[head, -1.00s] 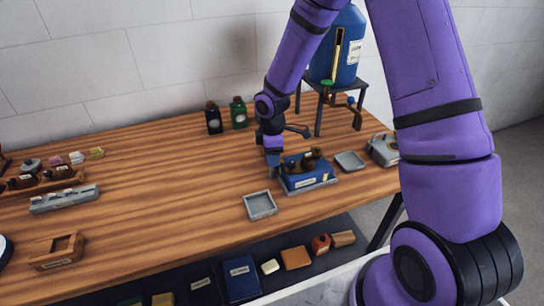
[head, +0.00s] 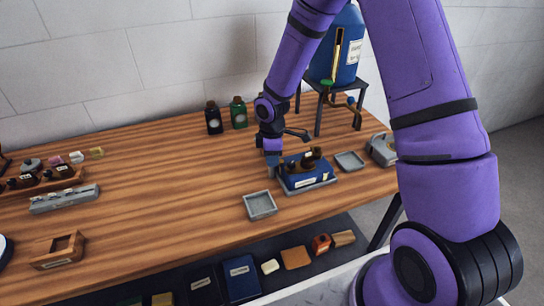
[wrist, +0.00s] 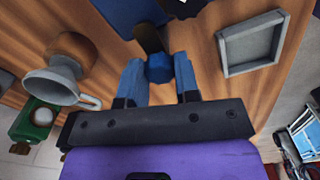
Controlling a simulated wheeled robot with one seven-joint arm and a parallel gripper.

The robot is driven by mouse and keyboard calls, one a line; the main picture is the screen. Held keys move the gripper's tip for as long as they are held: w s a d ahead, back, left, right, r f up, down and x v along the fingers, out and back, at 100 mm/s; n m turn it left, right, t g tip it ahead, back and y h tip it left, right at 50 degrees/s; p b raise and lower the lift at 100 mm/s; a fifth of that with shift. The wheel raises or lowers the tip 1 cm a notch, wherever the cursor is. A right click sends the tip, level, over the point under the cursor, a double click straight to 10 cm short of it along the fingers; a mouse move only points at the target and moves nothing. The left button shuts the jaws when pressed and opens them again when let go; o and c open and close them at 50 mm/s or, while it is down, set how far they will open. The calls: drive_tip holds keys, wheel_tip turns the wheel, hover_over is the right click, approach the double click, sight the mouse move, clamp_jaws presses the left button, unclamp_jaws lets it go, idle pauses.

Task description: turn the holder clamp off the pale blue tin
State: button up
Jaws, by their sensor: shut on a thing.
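A dark blue holder (head: 308,180) with a white label sits on a grey base on the wooden bench. Brown and dark parts stand on top of it. It shows partly at the top edge of the wrist view (wrist: 128,12). My gripper (head: 272,162) is at the holder's left end, pointing down. In the wrist view its two blue fingers (wrist: 158,85) are closed around a small blue knob (wrist: 158,68). A dark lever (wrist: 147,36) runs from the knob toward the holder and looks like the clamp. I cannot make out a pale blue tin clearly.
An empty grey tray (head: 260,205) lies in front of the holder, and another (head: 349,161) to its right. A grey metal box (head: 382,149) is further right. A blue tank (head: 338,50) on a stand and two bottles (head: 226,116) are behind. The bench's middle is clear.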

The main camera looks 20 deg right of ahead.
drive_tip(key=m, duration=0.8)
drive_tip(key=shift+m, duration=0.3)
drive_tip(key=m, duration=0.4)
drive_tip(key=shift+m, duration=0.3)
drive_tip(key=m, duration=0.4)
drive_tip(key=shift+m, duration=0.3)
drive_tip(key=o, duration=0.9)
